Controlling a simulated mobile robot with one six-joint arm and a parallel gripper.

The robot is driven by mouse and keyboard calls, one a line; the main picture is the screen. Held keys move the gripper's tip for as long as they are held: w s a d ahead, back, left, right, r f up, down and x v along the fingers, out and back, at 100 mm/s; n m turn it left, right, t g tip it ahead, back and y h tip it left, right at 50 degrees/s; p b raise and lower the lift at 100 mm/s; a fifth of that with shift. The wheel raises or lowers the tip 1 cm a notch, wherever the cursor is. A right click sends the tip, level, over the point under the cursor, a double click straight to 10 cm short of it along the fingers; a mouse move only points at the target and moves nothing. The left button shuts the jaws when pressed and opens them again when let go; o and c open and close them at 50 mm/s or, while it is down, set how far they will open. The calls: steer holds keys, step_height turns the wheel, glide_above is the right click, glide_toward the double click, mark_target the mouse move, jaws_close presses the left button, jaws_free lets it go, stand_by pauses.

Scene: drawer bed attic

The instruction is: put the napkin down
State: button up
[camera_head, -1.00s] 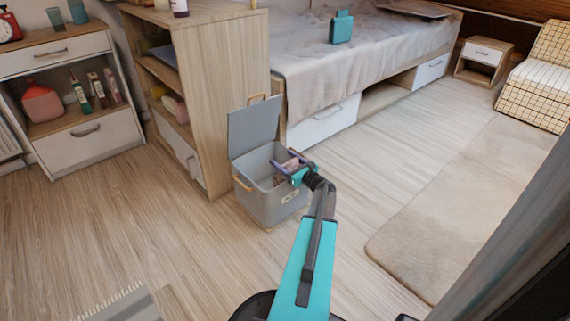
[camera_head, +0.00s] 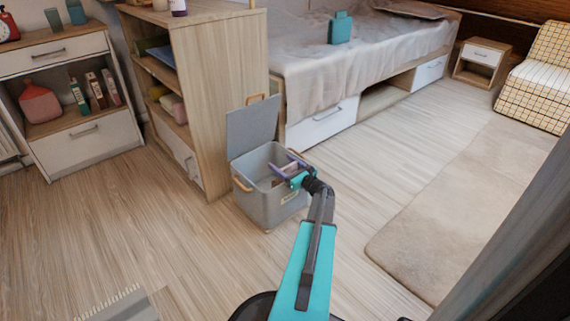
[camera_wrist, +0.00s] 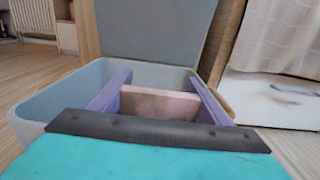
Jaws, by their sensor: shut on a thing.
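My gripper (camera_head: 284,174) reaches over the open grey storage box (camera_head: 262,211) on the floor in the head view. In the wrist view, my gripper's two purple fingers (camera_wrist: 160,95) are shut on a pale pink folded napkin (camera_wrist: 158,104). The napkin is held between the fingers, inside the opening of the box (camera_wrist: 66,88). In the head view the napkin is mostly hidden by the gripper. Whether it touches the box's bottom cannot be seen.
The box's lid (camera_head: 253,127) stands open at the back. A wooden shelf unit (camera_head: 232,90) stands close behind the box, and a bed (camera_head: 372,62) with drawers is behind to the right. A beige rug (camera_head: 470,185) lies at the right. Bare floor is around the box.

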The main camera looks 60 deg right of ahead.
steer(key=shift+f, duration=0.2)
steer(key=o, duration=1.3)
steer(key=shift+o, duration=0.2)
steer(key=shift+r, duration=0.15)
steer(key=r+p+v, duration=0.1)
steer(key=p+v, duration=0.4)
steer(key=v, duration=0.7)
steer(key=shift+w, duration=0.1)
